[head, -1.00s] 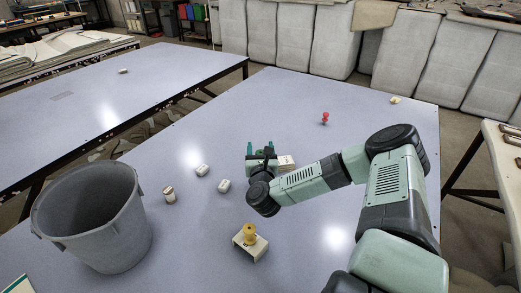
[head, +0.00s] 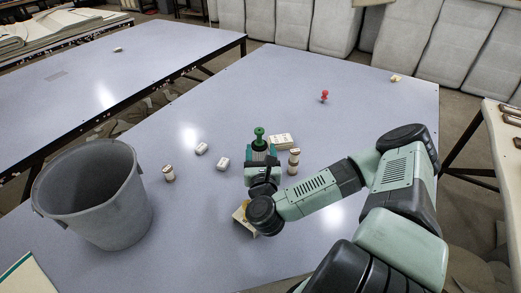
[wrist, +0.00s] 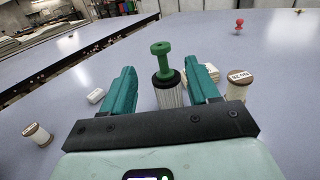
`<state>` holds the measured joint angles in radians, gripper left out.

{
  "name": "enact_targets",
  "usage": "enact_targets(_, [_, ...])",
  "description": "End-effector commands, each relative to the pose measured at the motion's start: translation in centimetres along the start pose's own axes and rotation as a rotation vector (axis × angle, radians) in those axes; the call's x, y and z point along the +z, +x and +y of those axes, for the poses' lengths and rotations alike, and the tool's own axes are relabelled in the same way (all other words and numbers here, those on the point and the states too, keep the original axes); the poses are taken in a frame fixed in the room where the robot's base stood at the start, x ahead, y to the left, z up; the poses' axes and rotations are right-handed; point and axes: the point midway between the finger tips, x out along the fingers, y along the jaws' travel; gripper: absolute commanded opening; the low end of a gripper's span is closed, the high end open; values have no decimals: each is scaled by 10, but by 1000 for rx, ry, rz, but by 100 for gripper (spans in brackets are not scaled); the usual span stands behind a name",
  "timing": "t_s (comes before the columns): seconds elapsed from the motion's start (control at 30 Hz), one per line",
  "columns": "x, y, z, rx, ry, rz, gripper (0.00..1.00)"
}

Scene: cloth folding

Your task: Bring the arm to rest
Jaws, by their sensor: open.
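My gripper (head: 260,150) is over the middle of the near table. Its two teal fingers also show in the wrist view (wrist: 162,72), apart from each other. A green-topped peg (wrist: 161,50) with a pale ribbed lower part shows between the fingers in the wrist view, with gaps visible on both sides. I cannot tell its exact depth from the fingertips. The peg's green top (head: 259,133) shows just beyond the fingers in the head view. My arm reaches in from the lower right.
A wooden spool (head: 294,161) stands close right of my gripper, with a white block (head: 281,140) behind. A grey bin (head: 95,200), another spool (head: 168,173) and small white blocks stand left. A red pin (head: 324,96) is farther back.

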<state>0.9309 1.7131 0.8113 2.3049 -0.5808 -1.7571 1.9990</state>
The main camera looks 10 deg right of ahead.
Motion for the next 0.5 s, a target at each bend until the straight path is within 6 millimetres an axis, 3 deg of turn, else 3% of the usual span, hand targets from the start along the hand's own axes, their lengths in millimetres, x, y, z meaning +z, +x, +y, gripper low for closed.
enact_targets(0.27, [1,2,3,22,-26,1,60])
enact_targets(0.37, [6,5,15,108,-135,6,60])
enact_targets(0.5, [13,10,45,331,-446,15,60])
